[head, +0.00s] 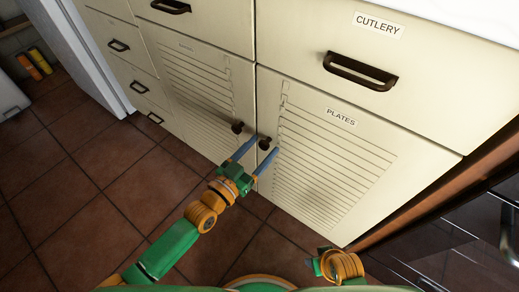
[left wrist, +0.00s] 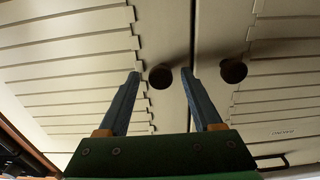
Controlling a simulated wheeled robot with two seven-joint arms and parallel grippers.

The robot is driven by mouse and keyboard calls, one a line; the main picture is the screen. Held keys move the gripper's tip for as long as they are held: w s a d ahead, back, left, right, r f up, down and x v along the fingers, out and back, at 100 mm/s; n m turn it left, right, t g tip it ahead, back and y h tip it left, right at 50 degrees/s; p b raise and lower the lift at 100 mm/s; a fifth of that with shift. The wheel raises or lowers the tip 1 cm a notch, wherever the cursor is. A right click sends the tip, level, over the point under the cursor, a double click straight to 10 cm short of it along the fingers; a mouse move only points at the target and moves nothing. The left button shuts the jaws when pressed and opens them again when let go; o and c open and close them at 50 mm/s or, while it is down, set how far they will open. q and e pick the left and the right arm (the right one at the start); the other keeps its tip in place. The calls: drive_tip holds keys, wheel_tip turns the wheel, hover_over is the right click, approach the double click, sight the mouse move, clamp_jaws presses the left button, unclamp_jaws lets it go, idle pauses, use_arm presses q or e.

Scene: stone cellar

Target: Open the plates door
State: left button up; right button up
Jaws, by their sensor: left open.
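The plates door (head: 370,165) is a cream slatted cupboard door with a PLATES label (head: 341,118); it is closed. Its dark round knob (head: 265,143) is near the upper left corner and also shows in the left wrist view (left wrist: 161,76). My left gripper (head: 266,144) is open, with its two blue fingers on either side of this knob. In the left wrist view the knob appears between the fingertips (left wrist: 161,73), with a gap on each side. Only an orange and green part of my right arm shows at the bottom of the head view; its gripper fingers are not seen.
The neighbouring slatted door (head: 190,95) has its own knob (head: 237,127) close beside, also in the left wrist view (left wrist: 233,70). A CUTLERY drawer (head: 420,85) with a dark handle (head: 360,71) is above. Tiled floor (head: 90,220) in front is clear.

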use_arm(q)
clamp_jaws()
idle(1.3)
